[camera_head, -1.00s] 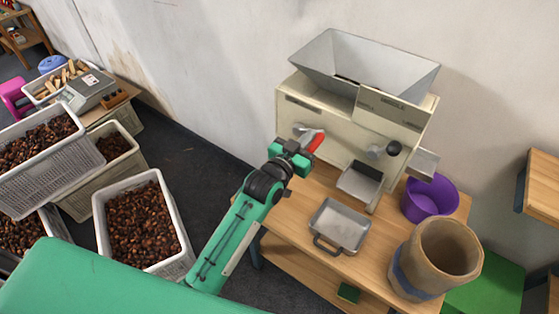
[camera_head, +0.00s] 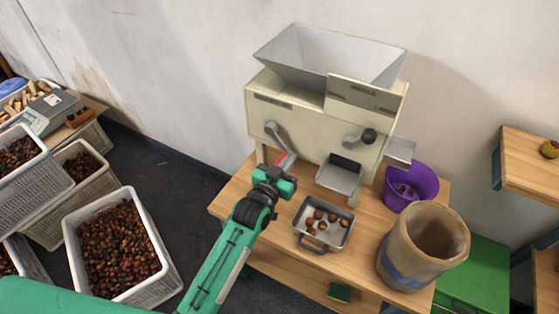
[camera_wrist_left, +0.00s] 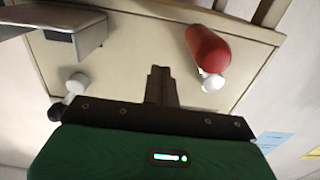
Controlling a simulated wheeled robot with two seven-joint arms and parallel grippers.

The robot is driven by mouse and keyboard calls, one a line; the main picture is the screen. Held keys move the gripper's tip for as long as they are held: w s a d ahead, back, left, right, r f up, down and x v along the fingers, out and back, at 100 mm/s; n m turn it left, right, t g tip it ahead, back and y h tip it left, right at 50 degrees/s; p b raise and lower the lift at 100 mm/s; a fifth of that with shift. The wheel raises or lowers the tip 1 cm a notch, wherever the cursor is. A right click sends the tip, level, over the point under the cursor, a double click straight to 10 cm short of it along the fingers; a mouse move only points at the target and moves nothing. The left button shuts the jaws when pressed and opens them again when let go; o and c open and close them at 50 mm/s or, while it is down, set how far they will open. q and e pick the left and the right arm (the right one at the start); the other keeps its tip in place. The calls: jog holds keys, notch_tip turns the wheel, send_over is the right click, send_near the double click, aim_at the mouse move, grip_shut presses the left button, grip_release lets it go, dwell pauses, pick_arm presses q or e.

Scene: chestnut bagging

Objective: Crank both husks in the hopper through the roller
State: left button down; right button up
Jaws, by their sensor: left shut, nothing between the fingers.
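The cream roller machine (camera_head: 300,125) stands on a wooden bench with a grey hopper (camera_head: 330,55) on top. I see no husk in the part of the hopper that shows. The crank (camera_head: 277,138) on the machine's front slants down to the right, with its red handle (camera_head: 281,157) at the lower end. My left gripper (camera_head: 275,172) is shut and empty, close to the handle. In the left wrist view the shut fingers (camera_wrist_left: 162,85) are beside the red handle (camera_wrist_left: 208,48), with a gap between. My right gripper is out of view.
A metal tray (camera_head: 301,216) holding several chestnuts sits below the chute (camera_head: 340,174). A purple bucket (camera_head: 425,190) with brown pieces inside stands right of the machine, behind a tan sack (camera_head: 395,262). A second lever has a black knob (camera_head: 369,136). Chestnut crates (camera_head: 152,225) stand left.

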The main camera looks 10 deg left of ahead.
pick_arm(q)
jog(key=p+v, duration=0.5)
jog(key=v, duration=0.7)
jog(key=shift+r, duration=0.15)
dwell(0.4)
